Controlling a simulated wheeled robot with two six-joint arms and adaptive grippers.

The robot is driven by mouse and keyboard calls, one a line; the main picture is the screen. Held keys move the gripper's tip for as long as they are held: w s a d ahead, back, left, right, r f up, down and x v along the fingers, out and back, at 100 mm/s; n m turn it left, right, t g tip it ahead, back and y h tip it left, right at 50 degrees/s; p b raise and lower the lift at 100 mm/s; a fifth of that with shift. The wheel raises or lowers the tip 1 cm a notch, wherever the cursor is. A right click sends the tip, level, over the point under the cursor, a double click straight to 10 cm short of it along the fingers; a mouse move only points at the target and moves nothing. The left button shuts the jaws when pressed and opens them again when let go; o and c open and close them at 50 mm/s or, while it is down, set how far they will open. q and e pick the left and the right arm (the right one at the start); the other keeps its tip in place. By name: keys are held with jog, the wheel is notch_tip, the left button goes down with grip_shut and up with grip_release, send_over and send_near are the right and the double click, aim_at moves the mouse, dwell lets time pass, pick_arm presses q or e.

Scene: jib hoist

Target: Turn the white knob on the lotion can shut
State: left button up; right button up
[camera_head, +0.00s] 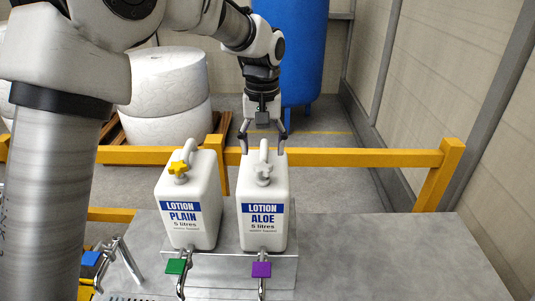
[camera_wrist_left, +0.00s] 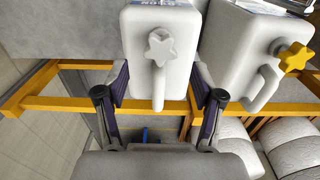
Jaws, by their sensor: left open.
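The white star-shaped knob (camera_head: 263,174) sits on the upper front of the right-hand white can (camera_head: 265,232), labelled LOTION ALOE. In the left wrist view the knob (camera_wrist_left: 160,47) lies ahead of the can's handle (camera_wrist_left: 158,90). My left gripper (camera_head: 265,137) is open above the back of this can, behind the knob. In the left wrist view its fingers (camera_wrist_left: 160,84) stand on either side of the handle, with gaps, and are not on the knob. A second white can (camera_head: 187,227), labelled LOTION PLAIN, has a yellow star knob (camera_head: 178,169). My right gripper is not in view.
The cans stand side by side on a metal stand, with a green tag (camera_head: 175,266) and a purple tag (camera_head: 261,269) below them. A yellow rail (camera_head: 360,157) runs behind. The grey table (camera_head: 400,255) is clear to the right.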

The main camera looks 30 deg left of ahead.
aim_at(264, 164)
pick_arm(q)
jog(key=f, duration=0.1)
jog(key=s+f+p, duration=0.1)
jog(key=shift+s+f, duration=0.15)
jog(key=shift+f, duration=0.15)
jog(key=shift+w+a+f, duration=0.1)
jog(key=shift+w+f, duration=0.3)
jog(key=shift+f, duration=0.2)
jog(key=shift+w+f, duration=0.4)
jog(key=shift+f, duration=0.2)
jog(key=shift+w+f, duration=0.2)
jog(key=shift+w, duration=0.1)
jog(key=shift+s+r, duration=0.3)
jog(key=shift+s, duration=0.25)
jog(key=c, duration=0.9)
jog(key=shift+c, duration=1.2)
